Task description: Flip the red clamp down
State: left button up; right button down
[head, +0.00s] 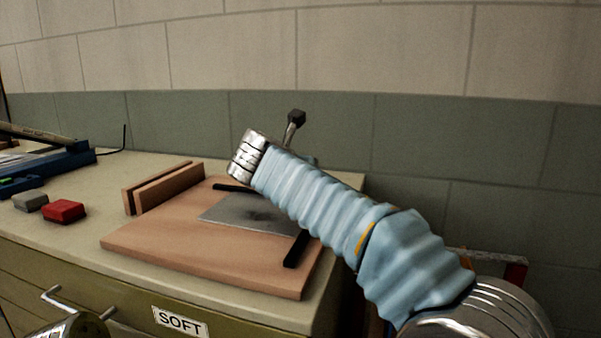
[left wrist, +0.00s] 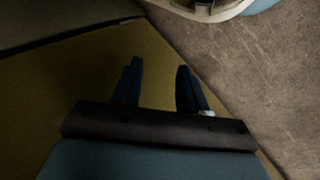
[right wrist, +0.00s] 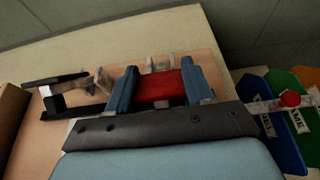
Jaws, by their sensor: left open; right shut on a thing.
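The red clamp's handle (right wrist: 165,88) lies between the blue fingers of my right gripper (right wrist: 159,68) in the right wrist view. The gripper is shut on it, above the wooden board. In the head view, my right arm hides the fingers and the red handle. A black-tipped lever (head: 296,118) stands up just behind the arm's end; I cannot tell whether it belongs to this clamp. The thin metal sheet (head: 245,214) lies on the wooden board (head: 160,242). My left gripper (left wrist: 157,72) is open and empty, low beside the cabinet.
Black bars (head: 297,249) lie at the sheet's edges. Another clamp with a black part (right wrist: 58,110) shows in the right wrist view. A red block (head: 64,210) and a grey block (head: 30,201) sit left on the bench.

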jog(key=shift+s+a+f+t+h+b, duration=0.15)
jog(key=shift+f+t+h+b, duration=0.25)
jog(key=shift+b, duration=1)
jog(key=shift+s+d+f+t+h+b, duration=0.15)
jog(key=shift+f+t+b, duration=0.45)
jog(key=shift+b, duration=0.8)
jog(key=shift+a+r+t, duration=0.15)
jog(key=shift+r+t, duration=0.15)
jog(key=shift+r, duration=0.1)
jog(key=shift+c, duration=2.2)
grip_release()
jog(key=shift+s, duration=0.15)
jog(key=b+v, duration=0.1)
jog(key=v, duration=1.2)
jog(key=shift+s+a, duration=0.2)
jog(key=shift+s, duration=0.05)
